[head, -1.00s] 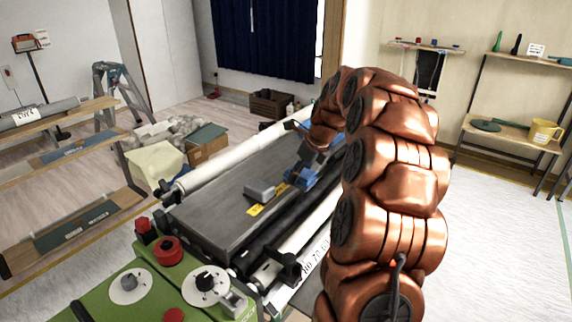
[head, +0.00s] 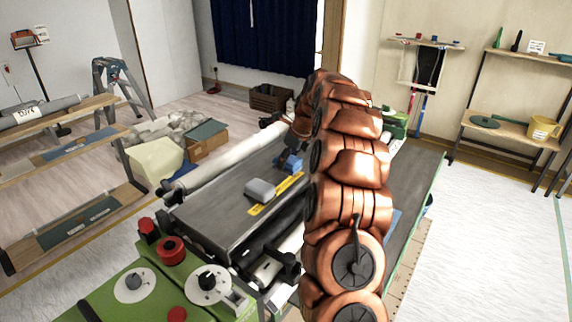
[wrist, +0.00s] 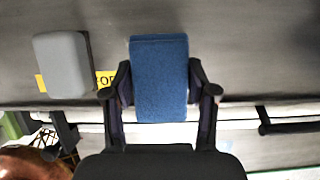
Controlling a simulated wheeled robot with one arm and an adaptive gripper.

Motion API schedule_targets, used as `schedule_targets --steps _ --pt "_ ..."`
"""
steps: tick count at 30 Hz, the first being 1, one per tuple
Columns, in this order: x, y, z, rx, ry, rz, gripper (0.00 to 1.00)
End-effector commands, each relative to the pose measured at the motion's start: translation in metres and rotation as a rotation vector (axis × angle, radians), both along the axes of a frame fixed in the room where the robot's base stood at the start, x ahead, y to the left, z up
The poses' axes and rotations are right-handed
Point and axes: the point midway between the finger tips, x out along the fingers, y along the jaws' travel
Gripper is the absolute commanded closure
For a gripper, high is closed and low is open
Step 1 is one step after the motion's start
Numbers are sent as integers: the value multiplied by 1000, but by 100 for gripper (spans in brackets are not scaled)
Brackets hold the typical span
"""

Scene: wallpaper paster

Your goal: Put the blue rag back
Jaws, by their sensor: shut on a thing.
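The blue rag (wrist: 159,78) is a thick blue block between the two fingers of my gripper (wrist: 160,93) in the wrist view. The fingers press on its two sides. In the head view the rag (head: 291,163) shows over the dark flat top of the pasting machine (head: 222,202), and my arm partly hides the gripper there. A gap between rag and machine top is hard to judge. A yellow label (head: 264,208) lies on the machine top, partly under a grey block (head: 260,190). The grey block also shows left of the rag in the wrist view (wrist: 62,64).
A white roller (head: 228,158) runs along the machine's far side. A green control panel (head: 160,280) with red knobs stands at the near left. Shelves stand at the left (head: 90,215) and right (head: 515,130). The floor at right is clear.

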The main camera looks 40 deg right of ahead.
Motion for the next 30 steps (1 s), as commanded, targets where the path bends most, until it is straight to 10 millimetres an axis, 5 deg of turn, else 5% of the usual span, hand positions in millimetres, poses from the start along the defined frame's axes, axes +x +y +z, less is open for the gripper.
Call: schedule_targets --steps 12,30 --pt "16 -4 0 -3 -2 1 79" --pt "14 -3 -33 0 0 1 79"
